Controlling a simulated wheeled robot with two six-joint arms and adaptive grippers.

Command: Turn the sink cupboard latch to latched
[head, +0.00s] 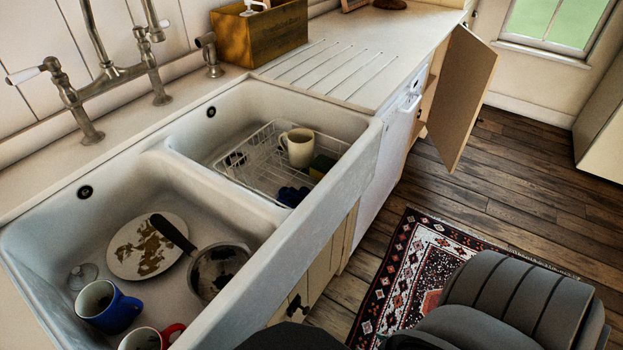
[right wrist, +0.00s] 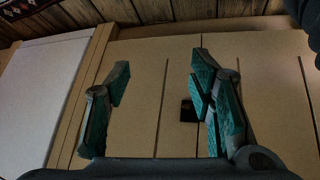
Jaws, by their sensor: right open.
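The sink cupboard (head: 318,262) has pale plank doors under the front of the sink. In the right wrist view the cupboard front (right wrist: 270,90) fills most of the picture, and a dark square piece, seemingly the latch (right wrist: 188,111), sits beside the right-hand finger. My right gripper (right wrist: 158,72) is open, its teal-padded fingers spread before the planks with nothing held. I cannot tell the latch's position. My left gripper is not in view.
The double sink (head: 300,222) holds dishes, a pan (head: 213,270) and a wire rack (head: 238,170). A cupboard door (head: 462,95) stands open beyond the white appliance (head: 385,155). A patterned rug (head: 400,265) lies on the wooden floor (head: 520,190), which has free room.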

